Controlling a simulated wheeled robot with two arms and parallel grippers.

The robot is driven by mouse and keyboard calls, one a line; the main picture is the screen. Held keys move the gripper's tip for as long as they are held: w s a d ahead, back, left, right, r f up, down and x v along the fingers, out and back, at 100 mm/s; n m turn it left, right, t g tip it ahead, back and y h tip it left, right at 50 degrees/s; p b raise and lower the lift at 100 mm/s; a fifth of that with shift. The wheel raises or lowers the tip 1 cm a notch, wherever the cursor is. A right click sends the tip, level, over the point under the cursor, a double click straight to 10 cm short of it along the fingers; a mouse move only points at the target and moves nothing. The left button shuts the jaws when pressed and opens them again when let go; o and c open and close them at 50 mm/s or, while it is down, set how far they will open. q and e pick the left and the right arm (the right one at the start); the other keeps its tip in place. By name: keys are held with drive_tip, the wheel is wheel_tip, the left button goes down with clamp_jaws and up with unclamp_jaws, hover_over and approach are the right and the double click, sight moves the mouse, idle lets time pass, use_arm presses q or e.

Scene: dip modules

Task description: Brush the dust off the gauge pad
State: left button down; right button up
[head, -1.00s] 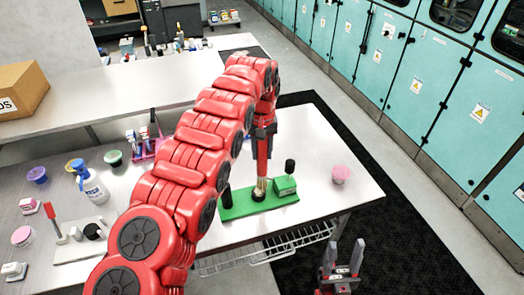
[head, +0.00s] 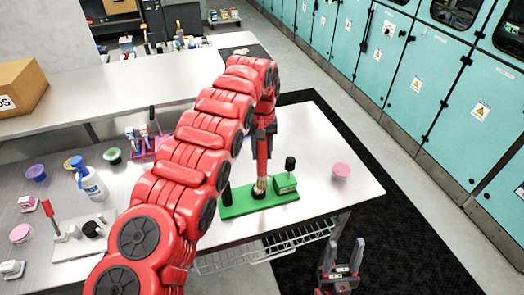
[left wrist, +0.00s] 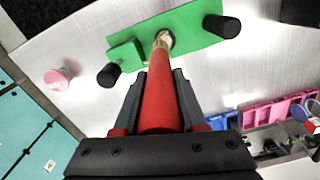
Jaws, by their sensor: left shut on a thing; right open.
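My left gripper (left wrist: 158,90) is shut on a red-handled brush (left wrist: 160,95), held roughly upright; in the head view the brush (head: 262,155) hangs below my left arm. Its pale bristles meet a small dark round pad (left wrist: 166,38), probably the gauge pad, on a green base (left wrist: 195,20). The bristles hide part of this pad, and I cannot make out dust. The green base (head: 235,211) lies near the table's front edge, with a green block (head: 285,184) and black-topped posts. My right gripper (head: 342,258) is open and empty, in front of the table.
A pink round container (head: 341,170) stands right of the green base. A spray bottle (head: 92,186), coloured bowls and a pink rack (head: 140,147) stand to the left. My left arm hides the table's middle. Teal cabinets (head: 400,90) line the right side.

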use_arm(q)
drive_tip(key=shift+s+a+p, duration=0.15)
drive_tip(key=shift+p, duration=0.6)
drive_tip(key=shift+d+f, duration=0.15)
drive_tip(key=shift+d, duration=0.05)
idle(0.4)
drive_tip(key=shift+a, duration=0.1)
